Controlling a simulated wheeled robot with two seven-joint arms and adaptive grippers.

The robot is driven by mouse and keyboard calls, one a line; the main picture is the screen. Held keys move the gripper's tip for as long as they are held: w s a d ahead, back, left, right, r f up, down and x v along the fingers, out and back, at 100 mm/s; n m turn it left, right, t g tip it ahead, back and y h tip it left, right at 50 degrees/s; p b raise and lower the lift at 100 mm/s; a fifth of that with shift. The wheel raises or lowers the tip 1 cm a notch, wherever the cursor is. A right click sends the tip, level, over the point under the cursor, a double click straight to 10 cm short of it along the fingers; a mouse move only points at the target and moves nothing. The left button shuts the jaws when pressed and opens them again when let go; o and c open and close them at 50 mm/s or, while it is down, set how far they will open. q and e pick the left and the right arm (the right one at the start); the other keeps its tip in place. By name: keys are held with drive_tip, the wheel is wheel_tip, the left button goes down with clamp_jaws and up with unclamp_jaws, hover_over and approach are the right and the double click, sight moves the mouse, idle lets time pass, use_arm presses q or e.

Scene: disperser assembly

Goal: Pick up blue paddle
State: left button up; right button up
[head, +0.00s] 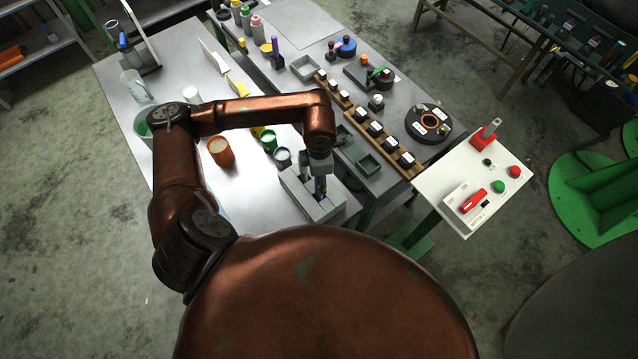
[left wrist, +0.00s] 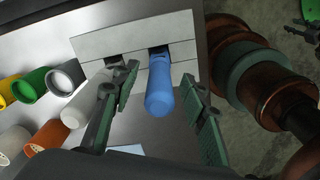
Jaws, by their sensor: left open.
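The blue paddle (left wrist: 159,90) stands in a slot of a grey block holder (left wrist: 97,46), with its rounded blue handle towards the wrist camera. My left gripper (left wrist: 158,86) is open, with one green finger on each side of the blue handle and a visible gap on both sides. In the head view my left gripper (head: 320,176) is over the grey holder (head: 298,187) near the table's front end, and the arm hides most of the paddle. My right gripper is not in view.
A white handle (left wrist: 88,104) stands in the neighbouring slot, close to my left finger. Green (head: 268,140), grey (head: 282,157) and orange (head: 221,152) cups stand left of the holder. A green tray (head: 368,166) and a wooden rack (head: 391,147) lie right.

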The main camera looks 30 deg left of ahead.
use_arm(q)
drive_tip(key=shift+f, duration=1.25)
drive_tip(key=shift+c, duration=0.5)
clamp_jaws()
